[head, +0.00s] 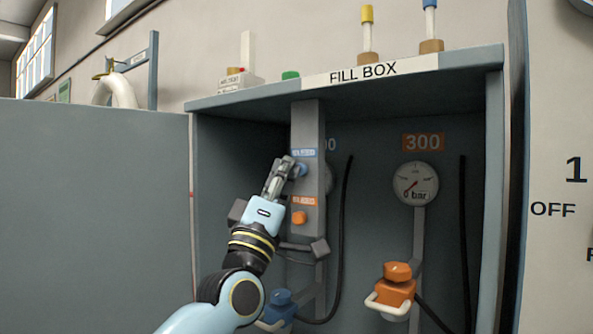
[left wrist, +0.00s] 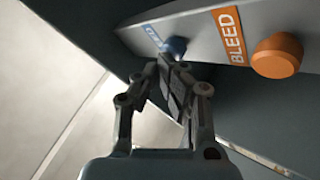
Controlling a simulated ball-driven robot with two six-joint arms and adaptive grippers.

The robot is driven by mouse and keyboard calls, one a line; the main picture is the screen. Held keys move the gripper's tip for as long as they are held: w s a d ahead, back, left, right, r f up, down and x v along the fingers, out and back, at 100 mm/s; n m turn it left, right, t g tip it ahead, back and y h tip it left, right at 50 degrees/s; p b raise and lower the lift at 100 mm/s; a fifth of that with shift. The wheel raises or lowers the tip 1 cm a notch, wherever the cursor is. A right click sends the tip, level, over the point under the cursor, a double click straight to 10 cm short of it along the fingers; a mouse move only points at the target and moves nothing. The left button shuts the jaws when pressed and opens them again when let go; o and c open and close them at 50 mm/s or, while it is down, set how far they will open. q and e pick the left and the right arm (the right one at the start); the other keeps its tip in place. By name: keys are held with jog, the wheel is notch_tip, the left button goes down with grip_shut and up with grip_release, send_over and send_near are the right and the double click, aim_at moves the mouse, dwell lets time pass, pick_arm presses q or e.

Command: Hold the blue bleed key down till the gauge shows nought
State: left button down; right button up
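The blue bleed key (head: 301,170) is a round knob under a blue label on a grey upright panel (head: 308,125) inside the fill box. It also shows in the left wrist view (left wrist: 175,46). My left gripper (head: 286,164) has its fingers together, with nothing seen between them. Its fingertips (left wrist: 169,62) are at the blue key; I cannot tell whether they touch or press it. The gauge on the blue side (head: 333,177) is mostly hidden behind the panel, so its reading cannot be seen. My right gripper is not in view.
An orange bleed key (head: 299,217) sits below the blue one. A gauge (head: 415,184) under the 300 sign reads 0 bar. Below are a blue valve (head: 281,299) and an orange valve (head: 397,270), with black hoses. The box walls (head: 495,150) bound the space.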

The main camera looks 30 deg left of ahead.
pick_arm(q)
jog(key=shift+s, duration=0.1)
jog(key=shift+s+p, duration=0.5)
jog(key=shift+s, duration=0.4)
jog(key=s, duration=0.1)
jog(key=s+p, duration=0.1)
jog(key=s, duration=0.1)
jog(key=s+p, duration=0.1)
jog(key=s, duration=0.1)
jog(key=shift+a, duration=0.25)
